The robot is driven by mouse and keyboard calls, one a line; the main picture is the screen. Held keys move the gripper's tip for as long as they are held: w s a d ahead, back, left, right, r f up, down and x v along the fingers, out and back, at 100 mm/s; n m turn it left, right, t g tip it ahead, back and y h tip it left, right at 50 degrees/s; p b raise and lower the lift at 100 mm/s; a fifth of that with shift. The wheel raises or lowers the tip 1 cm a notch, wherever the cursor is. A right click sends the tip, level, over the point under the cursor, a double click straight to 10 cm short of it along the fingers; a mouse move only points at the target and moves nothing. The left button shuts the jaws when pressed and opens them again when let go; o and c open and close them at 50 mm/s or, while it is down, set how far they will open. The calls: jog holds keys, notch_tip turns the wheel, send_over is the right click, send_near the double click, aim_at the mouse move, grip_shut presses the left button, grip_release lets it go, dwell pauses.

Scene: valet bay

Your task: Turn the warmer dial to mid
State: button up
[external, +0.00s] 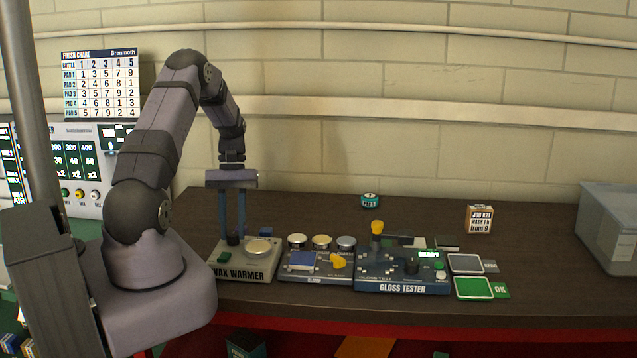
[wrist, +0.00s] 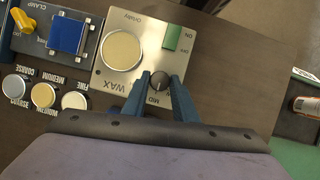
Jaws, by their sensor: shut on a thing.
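The grey wax warmer (external: 245,268) stands on the bench in the external view, and its panel (wrist: 112,79) shows upside down in the wrist view. Its dark round dial (wrist: 159,84) sits beside the printed word MID. My gripper (wrist: 161,78) points down at the warmer, with its two blue fingers shut on the dial, one on each side. In the external view my gripper (external: 233,236) reaches the left part of the warmer. The dial's pointer is too small to read surely. The warmer also has a green switch (wrist: 173,37) marked ON and a round pale pad (wrist: 122,50).
To the warmer's right stand a clamp unit (external: 315,270) with several round pads behind it and the gloss tester (external: 402,277) with a yellow-topped lever. A small boxed item (external: 479,219) and a grey bin (external: 607,232) are farther right. The bench behind is mostly clear.

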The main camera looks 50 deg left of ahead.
dwell(0.4)
jog(key=o, duration=1)
jog(key=b+v, duration=0.2)
jog(key=v, duration=0.5)
jog(key=shift+a+r+b, duration=0.1)
jog(key=shift+r+b, duration=0.1)
jog(key=shift+b, duration=0.2)
